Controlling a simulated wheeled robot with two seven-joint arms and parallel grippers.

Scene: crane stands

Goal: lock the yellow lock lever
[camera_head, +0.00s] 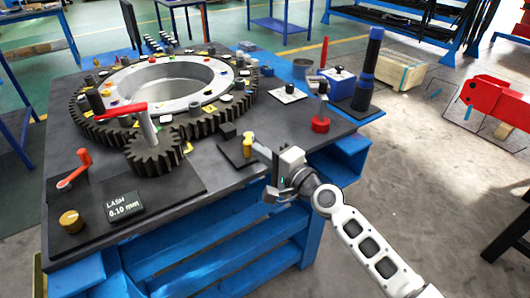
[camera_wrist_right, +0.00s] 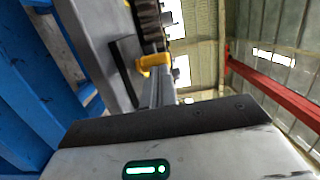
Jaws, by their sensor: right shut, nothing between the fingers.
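The yellow lock lever (camera_head: 247,143) stands on a small dark base near the table's front right edge, right of the small pinion gear (camera_head: 152,155). In the right wrist view the yellow lever (camera_wrist_right: 153,63) shows just beyond my fingertips. My right gripper (camera_head: 258,146) is shut and empty, its tips close beside the lever. I cannot tell whether they touch it. In the right wrist view the shut fingers (camera_wrist_right: 160,85) point at the lever. My left gripper is not in view.
A large ring gear (camera_head: 160,90) with small parts on it fills the table's back. A red-handled lever (camera_head: 119,109) rises over the pinion. A red-based post (camera_head: 321,112) and a dark cylinder (camera_head: 367,70) stand to the right. A display (camera_head: 124,206) and yellow knob (camera_head: 71,220) are front left.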

